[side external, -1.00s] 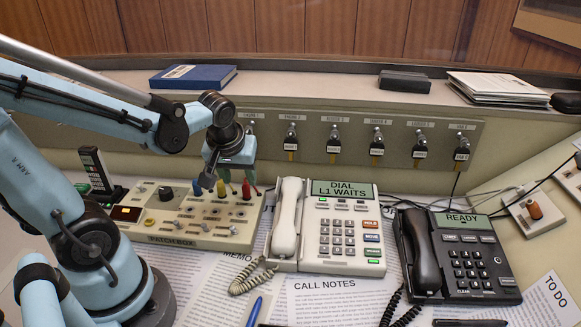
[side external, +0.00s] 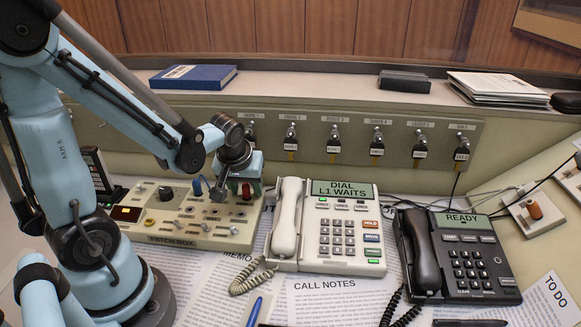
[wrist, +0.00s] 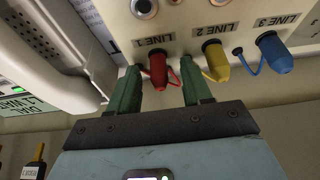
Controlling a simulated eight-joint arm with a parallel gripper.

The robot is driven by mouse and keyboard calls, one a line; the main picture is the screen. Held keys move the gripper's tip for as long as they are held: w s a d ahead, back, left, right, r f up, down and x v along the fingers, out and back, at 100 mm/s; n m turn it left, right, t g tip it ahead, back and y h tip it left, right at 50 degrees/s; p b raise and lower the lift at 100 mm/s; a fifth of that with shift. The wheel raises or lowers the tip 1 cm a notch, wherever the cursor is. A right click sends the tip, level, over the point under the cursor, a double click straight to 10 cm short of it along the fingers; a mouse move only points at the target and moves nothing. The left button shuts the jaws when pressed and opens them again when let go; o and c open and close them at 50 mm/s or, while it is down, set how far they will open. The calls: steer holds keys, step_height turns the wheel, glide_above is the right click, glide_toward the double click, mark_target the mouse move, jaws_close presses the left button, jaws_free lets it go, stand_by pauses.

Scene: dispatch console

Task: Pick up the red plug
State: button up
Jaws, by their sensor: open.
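The red plug (wrist: 158,70) stands in the LINE 1 place of the patch box (wrist: 110,10) in the wrist view, with a red cord beside it. My gripper (wrist: 160,82) is open, its green fingers on either side of the red plug. I cannot tell whether either finger touches it. In the side external view my gripper (side external: 241,190) is low over the right back part of the patch box (side external: 182,236), and a bit of the red plug (side external: 247,190) shows at its fingers.
The yellow plug (wrist: 215,62) is close beside one finger at LINE 2, and the blue plug (wrist: 273,54) is farther along at LINE 3. The white phone (side external: 340,262) stands just right of the patch box. A row of hanging keys (side external: 334,145) is on the panel behind.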

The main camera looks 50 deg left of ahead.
steer(key=shift+c, duration=0.2)
jaws_close()
steer(key=shift+r, duration=0.2)
steer(key=shift+r, duration=0.8)
step_height(320, 180, up, 2)
steer(key=s+d+r, duration=0.2)
steer(key=d+r, duration=0.5)
steer(key=d, duration=0.4)
steer(key=shift+d, duration=0.25)
steer(key=shift+s, duration=0.1)
